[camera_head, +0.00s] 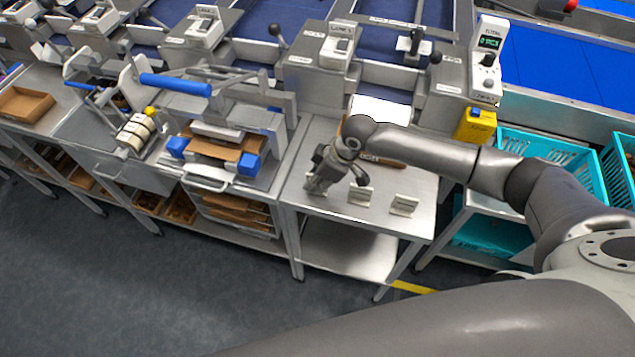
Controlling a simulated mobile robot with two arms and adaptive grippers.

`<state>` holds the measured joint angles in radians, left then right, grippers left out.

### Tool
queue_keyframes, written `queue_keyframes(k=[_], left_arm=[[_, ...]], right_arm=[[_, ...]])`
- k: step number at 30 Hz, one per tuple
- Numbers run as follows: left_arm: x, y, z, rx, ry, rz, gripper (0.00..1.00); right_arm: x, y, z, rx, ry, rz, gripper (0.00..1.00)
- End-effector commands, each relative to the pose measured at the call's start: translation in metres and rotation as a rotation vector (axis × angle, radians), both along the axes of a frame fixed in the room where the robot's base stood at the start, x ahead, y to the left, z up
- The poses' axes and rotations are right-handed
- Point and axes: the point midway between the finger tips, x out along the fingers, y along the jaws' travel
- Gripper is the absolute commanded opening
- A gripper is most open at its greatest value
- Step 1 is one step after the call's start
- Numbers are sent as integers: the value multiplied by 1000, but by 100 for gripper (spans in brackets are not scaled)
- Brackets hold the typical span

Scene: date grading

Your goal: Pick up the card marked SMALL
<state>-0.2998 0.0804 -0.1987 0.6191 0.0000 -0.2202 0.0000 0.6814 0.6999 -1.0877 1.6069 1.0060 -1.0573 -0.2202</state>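Two small pale cards stand on the steel table (340,214): a middle card (360,196) and a right card (403,205). Their print is too small to read, so I cannot tell which one is marked SMALL. My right gripper (316,184) reaches down to the table top, left of both cards. Its fingers are small and dark here. I cannot tell whether they are open or shut, or whether a card is between them. My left gripper is out of view.
A press-like device with a blue handle (175,85) and a cardboard tray (216,147) stand left of the table. A yellow box (475,125) and a turquoise crate (545,146) are to the right. Grey machine housings line the back. The table's front right is clear.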

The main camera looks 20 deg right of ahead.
Motion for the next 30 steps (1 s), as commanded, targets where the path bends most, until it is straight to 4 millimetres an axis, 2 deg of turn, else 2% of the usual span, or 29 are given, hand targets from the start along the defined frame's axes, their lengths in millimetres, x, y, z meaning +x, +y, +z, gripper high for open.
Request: queue_keyframes(k=[1,4,20,25,30], left_arm=[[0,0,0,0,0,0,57],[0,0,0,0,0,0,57],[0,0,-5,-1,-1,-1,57],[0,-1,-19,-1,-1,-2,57],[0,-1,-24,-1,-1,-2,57]], right_arm=[[0,0,0,0,0,0,12],[0,0,0,0,0,0,0],[1,0,7,1,-2,0,0],[2,0,27,2,-6,1,0],[-21,-16,59,-2,-4,0,0]])
